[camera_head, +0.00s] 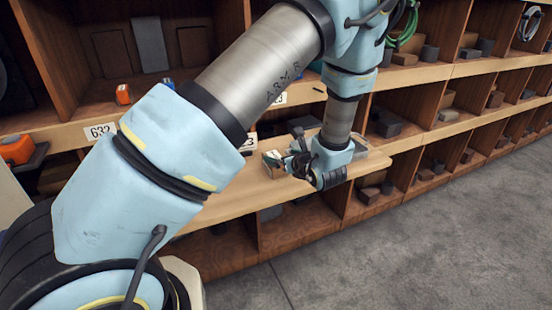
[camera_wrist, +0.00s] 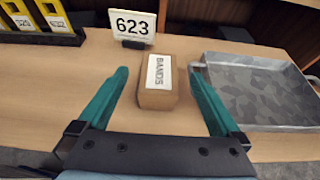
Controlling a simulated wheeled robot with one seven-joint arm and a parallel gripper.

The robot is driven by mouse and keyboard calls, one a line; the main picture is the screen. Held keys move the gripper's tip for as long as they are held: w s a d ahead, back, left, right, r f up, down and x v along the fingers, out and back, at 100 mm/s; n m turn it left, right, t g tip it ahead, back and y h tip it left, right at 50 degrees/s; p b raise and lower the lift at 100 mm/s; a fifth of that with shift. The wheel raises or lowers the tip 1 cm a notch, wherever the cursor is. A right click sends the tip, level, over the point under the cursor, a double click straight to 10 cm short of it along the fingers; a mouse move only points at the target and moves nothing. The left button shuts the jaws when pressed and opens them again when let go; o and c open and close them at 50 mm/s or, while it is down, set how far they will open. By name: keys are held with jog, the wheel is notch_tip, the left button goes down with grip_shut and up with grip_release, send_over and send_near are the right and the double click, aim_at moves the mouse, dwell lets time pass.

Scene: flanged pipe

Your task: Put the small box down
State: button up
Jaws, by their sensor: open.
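The small box (camera_wrist: 157,82) is brown cardboard with a white label reading "BANDS". In the wrist view it stands on the wooden shelf board (camera_wrist: 60,105), between and a little beyond my gripper's teal fingers. My gripper (camera_wrist: 157,98) is open, with a gap between each finger and the box. In the head view the box (camera_head: 273,164) shows small at the left of my gripper (camera_head: 290,160), partly hidden by it.
A sign "623" (camera_wrist: 134,24) stands behind the box. A grey metal tray (camera_wrist: 265,90) lies close to the right finger. Black and yellow bins (camera_wrist: 40,18) stand at the back left. Shelf compartments (camera_head: 375,190) continue to the right; the floor (camera_head: 400,250) is clear.

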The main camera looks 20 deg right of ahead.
jog(key=s+a+r+n+g+y, duration=0.2)
jog(key=a+n+g+y, duration=0.15)
jog(key=a+n, duration=0.55)
jog(key=s+a+r+n+g+y, duration=0.25)
jog(key=a+n+g, duration=0.25)
jog(key=a, duration=0.8)
jog(key=s+a+r+n+g+h, duration=0.1)
jog(key=s+a+r+n+h, duration=0.2)
jog(key=n, duration=0.6)
jog(key=s+a+r+n+g+h, duration=0.2)
jog(key=s+a+n+h, duration=0.2)
jog(key=n, duration=0.6)
jog(key=shift+s+a+r+n+h, duration=0.3)
jog(key=shift+s+r+h, duration=0.1)
jog(key=shift+s, duration=0.1)
